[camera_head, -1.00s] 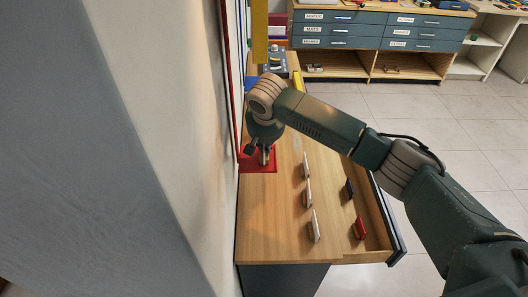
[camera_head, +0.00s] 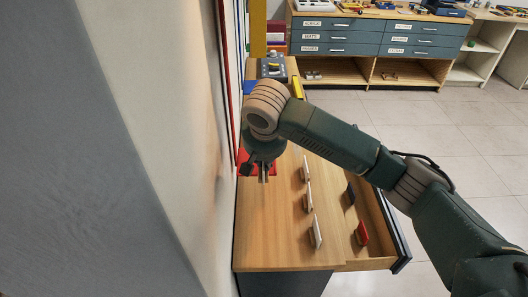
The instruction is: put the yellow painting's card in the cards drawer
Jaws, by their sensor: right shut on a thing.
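My right gripper (camera_head: 263,178) points down over the near edge of a red mat (camera_head: 243,160) on the wooden cabinet top, close to the wall. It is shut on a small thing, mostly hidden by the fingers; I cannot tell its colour. The open drawer (camera_head: 378,264) juts out from the cabinet's right side. In it stand a dark blue card (camera_head: 351,192) and a red card (camera_head: 361,233). A yellow painting (camera_head: 259,30) hangs on the wall farther back, and a yellow mat (camera_head: 297,87) shows partly behind my arm. My left gripper is not in view.
Three white cards (camera_head: 305,170) (camera_head: 308,199) (camera_head: 315,232) stand in a row on the wooden top (camera_head: 280,225), between the gripper and the drawer. A grey device (camera_head: 272,68) sits at the far end. A blue-drawered cabinet (camera_head: 380,38) stands beyond clear floor.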

